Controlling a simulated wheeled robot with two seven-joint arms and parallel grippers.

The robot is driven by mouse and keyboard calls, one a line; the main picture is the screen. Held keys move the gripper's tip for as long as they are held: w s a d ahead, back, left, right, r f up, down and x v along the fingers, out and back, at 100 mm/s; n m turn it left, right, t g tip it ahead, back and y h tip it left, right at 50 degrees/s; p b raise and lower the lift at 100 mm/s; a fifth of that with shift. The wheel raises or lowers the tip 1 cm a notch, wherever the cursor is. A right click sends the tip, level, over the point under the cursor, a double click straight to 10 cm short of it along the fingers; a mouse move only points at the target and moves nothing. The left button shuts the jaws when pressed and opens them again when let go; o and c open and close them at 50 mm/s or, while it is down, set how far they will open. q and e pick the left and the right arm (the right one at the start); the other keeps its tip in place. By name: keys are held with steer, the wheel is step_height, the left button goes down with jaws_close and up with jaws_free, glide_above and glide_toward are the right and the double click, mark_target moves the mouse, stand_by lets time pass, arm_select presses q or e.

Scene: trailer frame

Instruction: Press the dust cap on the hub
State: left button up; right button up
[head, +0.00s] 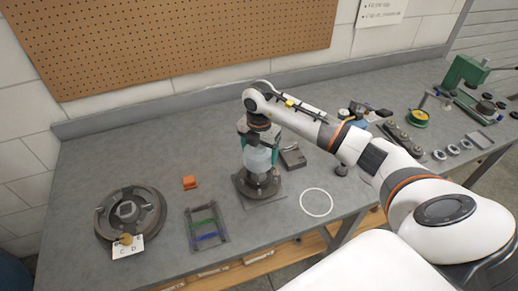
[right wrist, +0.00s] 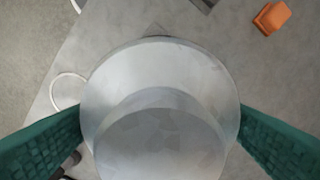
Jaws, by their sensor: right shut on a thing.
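The dust cap (head: 258,159) is a pale grey, rounded metal cup. It is between the green fingers of my right gripper (head: 259,147), which is shut on it. The hub (head: 257,189) is a dark flanged part on a grey base plate, directly below the cap. I cannot tell whether the cap's lower edge touches the hub or hangs just above it. In the right wrist view the cap (right wrist: 160,125) fills the middle between the two fingers and hides the hub. My left gripper is not in view.
A brake drum-like disc (head: 148,216) with a tag lies at left. An orange block (head: 190,182) and a dark rack (head: 207,227) lie left of the hub. A grey box (head: 293,156) is close at right. A white ring (head: 316,202) marks bare bench.

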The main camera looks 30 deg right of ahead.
step_height(320, 180, down, 4)
steer(key=b, duration=0.3)
steer(key=shift+f, duration=0.6)
steer(key=shift+f, duration=0.15)
stand_by(1.1)
stand_by(0.7)
steer(key=o, duration=0.9)
steer(key=shift+r+p, duration=2.45)
steer(key=shift+r, duration=1.1)
